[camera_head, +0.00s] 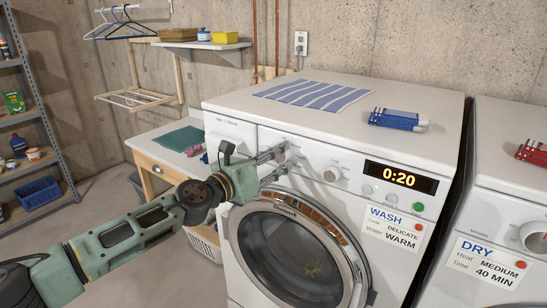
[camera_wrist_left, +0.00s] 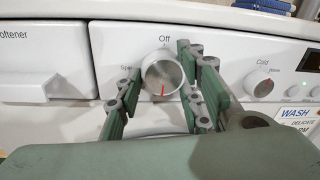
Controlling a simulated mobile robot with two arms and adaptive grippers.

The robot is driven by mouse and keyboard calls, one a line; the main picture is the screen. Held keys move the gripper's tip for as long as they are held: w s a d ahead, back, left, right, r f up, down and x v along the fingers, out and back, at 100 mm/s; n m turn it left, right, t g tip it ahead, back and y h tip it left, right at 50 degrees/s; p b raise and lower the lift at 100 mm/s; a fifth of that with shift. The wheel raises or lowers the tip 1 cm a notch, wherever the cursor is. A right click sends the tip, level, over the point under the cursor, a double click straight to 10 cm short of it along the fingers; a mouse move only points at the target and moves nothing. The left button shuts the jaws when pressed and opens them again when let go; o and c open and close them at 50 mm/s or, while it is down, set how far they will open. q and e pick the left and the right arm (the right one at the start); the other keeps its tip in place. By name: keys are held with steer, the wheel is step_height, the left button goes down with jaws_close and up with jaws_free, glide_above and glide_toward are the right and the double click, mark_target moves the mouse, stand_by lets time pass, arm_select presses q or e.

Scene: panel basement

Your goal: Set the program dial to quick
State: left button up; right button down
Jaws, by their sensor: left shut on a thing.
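The program dial (camera_wrist_left: 162,75) is a round silver-white knob on the front panel of the washer (camera_head: 330,120). Its red mark points almost straight down, away from the word "Off" above it. A partly covered label shows at its left; I cannot read a "quick" label. My left gripper (camera_head: 276,162) reaches the panel from the left and covers most of the dial in the head view. In the left wrist view its green fingers (camera_wrist_left: 160,85) stand on both sides of the dial, shut on it. My right gripper is not in view.
A temperature knob (camera_head: 332,174) and a display (camera_head: 400,177) reading 0:20 are right of the dial. A "WASH" card (camera_head: 396,228) says Delicate, Warm. The round door (camera_head: 298,250) is below. A dryer (camera_head: 500,190) stands at the right.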

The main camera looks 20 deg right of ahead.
arm_select(q)
steer(key=shift+a+f, duration=0.1)
steer(key=shift+f, duration=0.1)
steer(key=o, duration=1.1)
steer(key=shift+w, duration=0.15)
steer(key=shift+c, duration=0.2)
steer(key=shift+r, duration=0.15)
steer(key=v, duration=1.2)
